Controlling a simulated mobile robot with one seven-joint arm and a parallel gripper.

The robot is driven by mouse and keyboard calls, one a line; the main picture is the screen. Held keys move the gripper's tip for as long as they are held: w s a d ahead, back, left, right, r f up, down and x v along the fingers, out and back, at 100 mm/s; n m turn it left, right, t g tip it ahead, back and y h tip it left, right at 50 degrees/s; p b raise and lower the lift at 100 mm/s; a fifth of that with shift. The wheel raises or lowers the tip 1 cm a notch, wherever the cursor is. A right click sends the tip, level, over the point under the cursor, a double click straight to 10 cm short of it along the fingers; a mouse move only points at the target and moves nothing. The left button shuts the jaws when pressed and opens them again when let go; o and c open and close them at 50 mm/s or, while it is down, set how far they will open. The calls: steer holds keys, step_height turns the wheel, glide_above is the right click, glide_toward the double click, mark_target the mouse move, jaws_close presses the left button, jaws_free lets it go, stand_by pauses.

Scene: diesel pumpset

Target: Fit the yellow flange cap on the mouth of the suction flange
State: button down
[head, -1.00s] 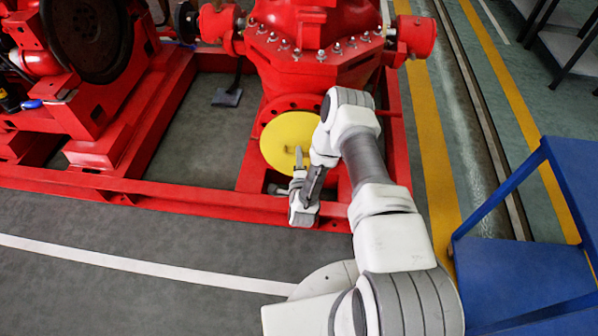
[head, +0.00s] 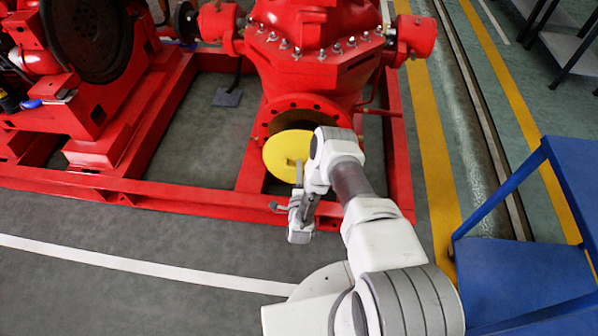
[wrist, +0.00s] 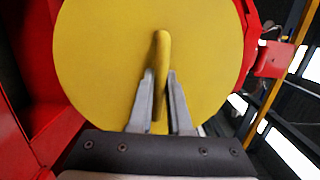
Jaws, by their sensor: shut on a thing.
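The yellow flange cap (head: 284,153) is a round disc with a raised bar handle; it also fills much of the wrist view (wrist: 110,55). My gripper (head: 299,172) is shut on the cap's handle, with a finger on each side of it in the wrist view (wrist: 160,90). The red suction flange (head: 290,108), with bolt holes around its rim, is behind and above the cap in the head view. The cap hangs lower than the flange and covers its lower part. Its upper edge is below the flange's top rim. I cannot tell how wide the gap between them is.
The red base frame (head: 150,188) runs below and in front of the flange. The red pump casing (head: 320,55) rises above it. A blue table or cart (head: 525,270) stands at the right. Grey floor (head: 120,290) in front is clear.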

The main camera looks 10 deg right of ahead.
mark_target(301, 158)
steer(key=shift+w+d+b, duration=0.25)
steer(key=shift+w+b, duration=0.05)
steer(key=shift+w, duration=0.55)
steer(key=shift+w+d+b, duration=0.25)
steer(key=shift+w+d, duration=0.05)
steer(key=shift+w, duration=0.5)
steer(key=shift+w+d+b, duration=0.25)
steer(key=shift+w+b, duration=0.05)
steer(key=shift+w, duration=0.55)
steer(key=shift+t, duration=0.8)
steer(key=shift+d+f+x, duration=0.1)
steer(key=shift+d+x, duration=0.1)
steer(key=shift+x, duration=1.1)
steer(key=shift+d+f+x, duration=0.15)
steer(key=shift+d+x, duration=0.05)
steer(key=shift+x, duration=1.15)
steer(key=shift+c, duration=1.4)
jaws_free()
steer(key=shift+s+f, duration=0.1)
